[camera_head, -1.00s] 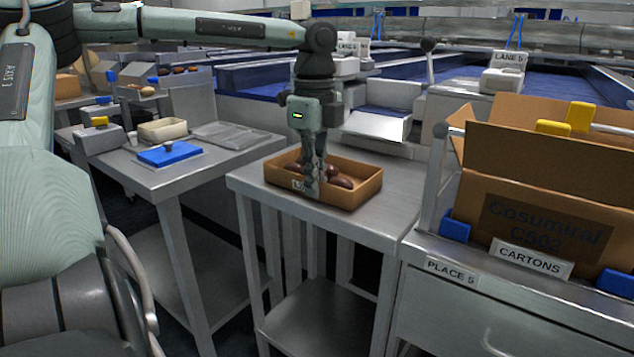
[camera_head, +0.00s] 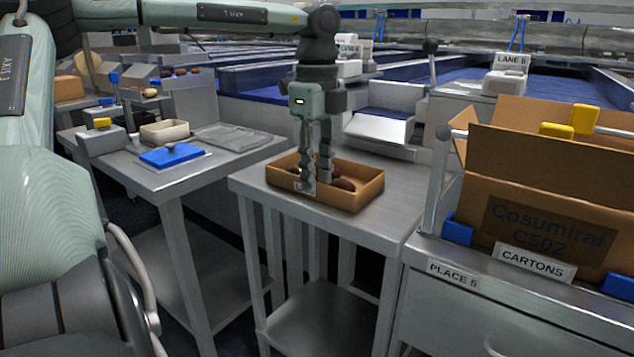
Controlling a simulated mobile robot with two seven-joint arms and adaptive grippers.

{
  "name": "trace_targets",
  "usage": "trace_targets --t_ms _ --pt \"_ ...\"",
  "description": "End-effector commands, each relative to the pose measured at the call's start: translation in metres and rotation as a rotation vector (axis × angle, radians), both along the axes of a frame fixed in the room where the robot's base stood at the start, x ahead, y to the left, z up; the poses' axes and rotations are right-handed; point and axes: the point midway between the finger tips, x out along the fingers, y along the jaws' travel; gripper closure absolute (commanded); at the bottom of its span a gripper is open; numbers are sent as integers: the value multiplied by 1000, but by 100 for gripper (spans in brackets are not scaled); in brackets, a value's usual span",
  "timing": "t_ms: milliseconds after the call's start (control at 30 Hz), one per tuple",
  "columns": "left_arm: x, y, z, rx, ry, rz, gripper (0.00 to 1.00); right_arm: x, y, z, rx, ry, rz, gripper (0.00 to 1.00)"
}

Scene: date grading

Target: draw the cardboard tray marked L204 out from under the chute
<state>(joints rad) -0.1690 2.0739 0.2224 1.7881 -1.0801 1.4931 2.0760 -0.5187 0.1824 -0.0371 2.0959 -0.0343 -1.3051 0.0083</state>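The cardboard tray (camera_head: 355,199) is a low brown open box with several dark dates (camera_head: 343,184) in it. It stands on a steel table below the lip of the pale chute (camera_head: 378,127). A small white label on its front wall is mostly hidden by a finger, so I cannot read it. My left gripper (camera_head: 317,186) points down at the tray's front wall. Its two fingers show apart, one in front of the wall and the other over the inside. I cannot tell whether they touch the tray. My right gripper is not in view.
The steel table (camera_head: 378,228) has bare room in front and right of the tray. A large carton (camera_head: 545,225) stands on the right counter. A gap separates the tables.

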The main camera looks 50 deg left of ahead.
Motion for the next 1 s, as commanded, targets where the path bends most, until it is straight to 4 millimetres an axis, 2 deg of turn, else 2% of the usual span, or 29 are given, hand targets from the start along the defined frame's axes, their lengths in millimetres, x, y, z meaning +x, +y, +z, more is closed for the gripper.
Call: trace_targets --t_ms 33,200,400,600,1000 --pt "1 1 13 5 -4 0 71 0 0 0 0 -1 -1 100" --pt "1 1 50 5 -3 1 71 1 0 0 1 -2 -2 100" --pt "0 0 83 2 -2 1 71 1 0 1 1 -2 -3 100" --pt "0 0 96 1 0 -2 71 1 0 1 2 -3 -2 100" --pt "0 0 96 0 0 -1 71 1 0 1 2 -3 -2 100"
